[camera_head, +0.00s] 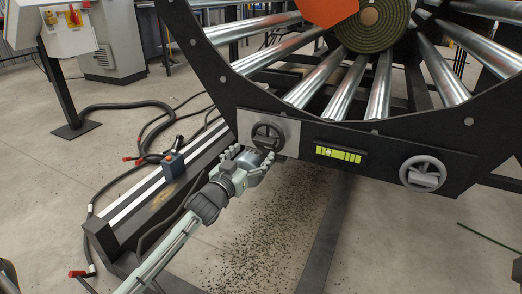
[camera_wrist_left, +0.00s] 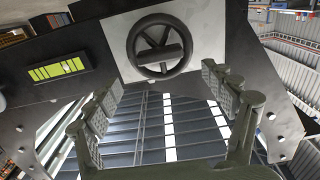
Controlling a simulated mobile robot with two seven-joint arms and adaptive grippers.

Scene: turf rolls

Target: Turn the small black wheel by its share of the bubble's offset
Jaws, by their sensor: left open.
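The small black wheel (camera_head: 267,133) sits on a light grey square plate at the left of the dark front panel. In the left wrist view the wheel (camera_wrist_left: 160,48) shows a round rim, spokes and a crossbar. My left gripper (camera_head: 262,163) is open and empty just below the wheel. In the left wrist view its two fingers (camera_wrist_left: 161,98) are spread, with the wheel ahead of them; I cannot tell whether they touch it. The yellow-green bubble level (camera_head: 339,155) is right of the wheel; its pale bubble appears left of centre. My right gripper is not in view.
A larger grey handwheel (camera_head: 423,173) is at the panel's right. Above are steel rollers (camera_head: 380,85) and a turf roll (camera_head: 382,22). A black rail base with a blue-grey box (camera_head: 173,165) and hoses lies at the left. Dark crumbs litter the floor below the panel.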

